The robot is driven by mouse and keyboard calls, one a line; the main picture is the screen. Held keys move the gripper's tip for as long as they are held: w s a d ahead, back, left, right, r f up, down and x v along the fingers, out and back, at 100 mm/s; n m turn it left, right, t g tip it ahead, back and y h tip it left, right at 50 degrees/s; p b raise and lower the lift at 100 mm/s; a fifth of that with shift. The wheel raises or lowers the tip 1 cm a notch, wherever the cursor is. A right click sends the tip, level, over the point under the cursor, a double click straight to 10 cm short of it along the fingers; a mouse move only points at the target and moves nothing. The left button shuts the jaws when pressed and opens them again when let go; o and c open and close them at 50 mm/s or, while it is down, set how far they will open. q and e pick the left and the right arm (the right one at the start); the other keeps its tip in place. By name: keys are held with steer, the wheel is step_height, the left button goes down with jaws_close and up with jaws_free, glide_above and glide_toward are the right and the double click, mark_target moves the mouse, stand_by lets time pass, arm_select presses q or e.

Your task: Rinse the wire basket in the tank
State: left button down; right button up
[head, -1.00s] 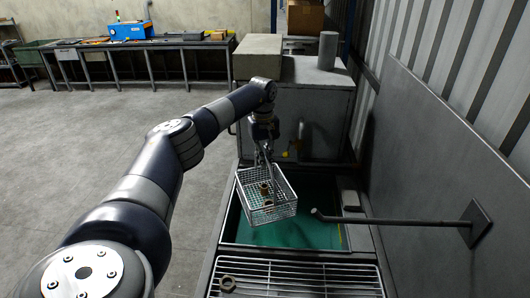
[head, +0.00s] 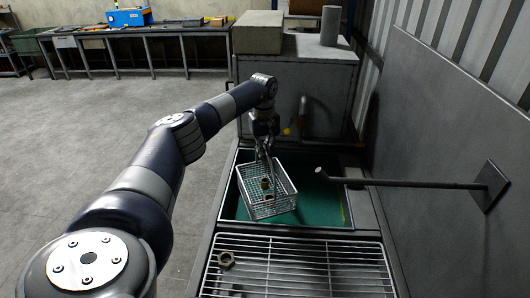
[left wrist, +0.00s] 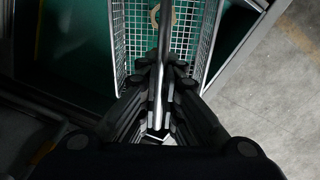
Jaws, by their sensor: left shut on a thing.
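The wire basket (head: 272,209) is a pale mesh box inside the outline of the tank (head: 325,207), over its green interior. I cannot tell whether its bottom touches the liquid. Brass-coloured parts (head: 266,184) lie in the basket; one ring-shaped part (left wrist: 155,14) shows in the left wrist view. My left gripper (head: 264,155) is above the basket, shut on its upright metal handle (left wrist: 163,70). The mesh walls (left wrist: 204,50) show on both sides of the fingers in the left wrist view. My right gripper is not in view.
A barred rack (head: 300,262) with a hex nut (head: 226,260) on it adjoins the tank's near side. A pipe (head: 410,183) reaches over the tank from the right wall panel (head: 430,120). A metal cabinet (head: 318,85) stands behind the tank. Open floor lies left.

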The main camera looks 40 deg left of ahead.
mark_target(265, 192)
arm_select(q)
step_height(265, 192, down, 16)
steer(key=b, duration=1.1)
steer(key=shift+w, duration=0.1)
steer(key=shift+f+b, duration=0.85)
steer(key=shift+f, duration=0.05)
steer(key=shift+f, duration=0.25)
steer(key=shift+f+b, duration=0.75)
steer(key=shift+b, duration=0.15)
steer(key=shift+r, duration=0.25)
